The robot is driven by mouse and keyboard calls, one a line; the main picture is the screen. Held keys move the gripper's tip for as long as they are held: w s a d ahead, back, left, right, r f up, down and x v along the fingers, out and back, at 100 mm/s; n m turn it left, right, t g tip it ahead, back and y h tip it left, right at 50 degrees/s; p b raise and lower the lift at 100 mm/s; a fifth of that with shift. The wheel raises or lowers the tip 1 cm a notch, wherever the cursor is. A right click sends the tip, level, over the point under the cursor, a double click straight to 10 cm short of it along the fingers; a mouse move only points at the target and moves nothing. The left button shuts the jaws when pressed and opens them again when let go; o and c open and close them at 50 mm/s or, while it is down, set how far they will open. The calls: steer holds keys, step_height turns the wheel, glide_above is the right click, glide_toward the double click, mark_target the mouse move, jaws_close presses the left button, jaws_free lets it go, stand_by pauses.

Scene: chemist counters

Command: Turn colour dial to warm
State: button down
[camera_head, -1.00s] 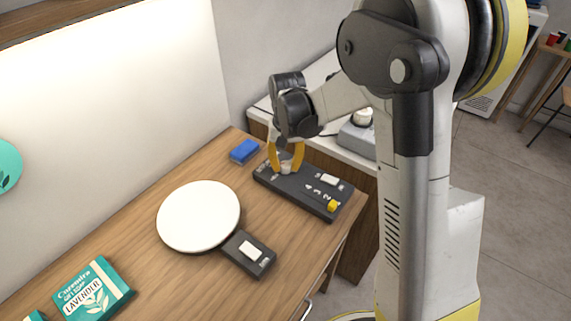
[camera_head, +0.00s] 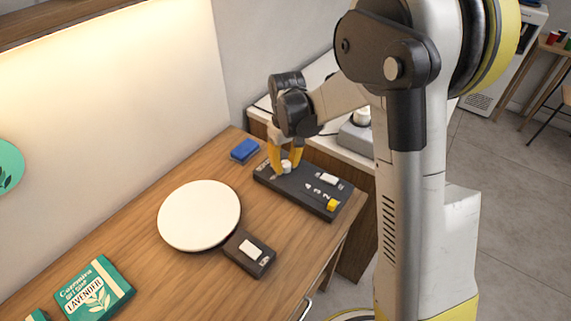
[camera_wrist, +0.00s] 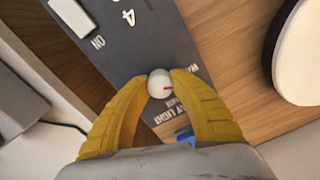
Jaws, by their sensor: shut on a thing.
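The colour dial (camera_head: 286,167) is a small white round knob at the far-left end of a dark control panel (camera_head: 283,183) on the wooden counter. In the wrist view the dial (camera_wrist: 159,82) has a red pointer mark, directed to the right in the picture. My gripper (camera_head: 287,170) reaches down over it, its two yellow fingers shut on the dial from opposite sides. The panel (camera_wrist: 165,35) shows white lettering, partly hidden by the fingers, including "LIGHT" below the dial. The wall above the counter is lit a yellowish warm tone.
The panel also carries a white rocker switch (camera_head: 327,179) and a yellow slider (camera_head: 333,204). A blue block (camera_head: 245,150) lies left of it. A white round plate (camera_head: 199,215), a dark switch box (camera_head: 249,254) and a lavender box (camera_head: 94,292) are nearer.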

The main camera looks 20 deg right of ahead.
mark_target(286, 163)
stand_by(0.3)
steer(key=c, duration=1.1)
jaws_free()
steer(key=shift+o, duration=0.2)
steer(key=shift+r, duration=0.1)
step_height(286, 163, up, 12)
steer(key=shift+d, duration=0.1)
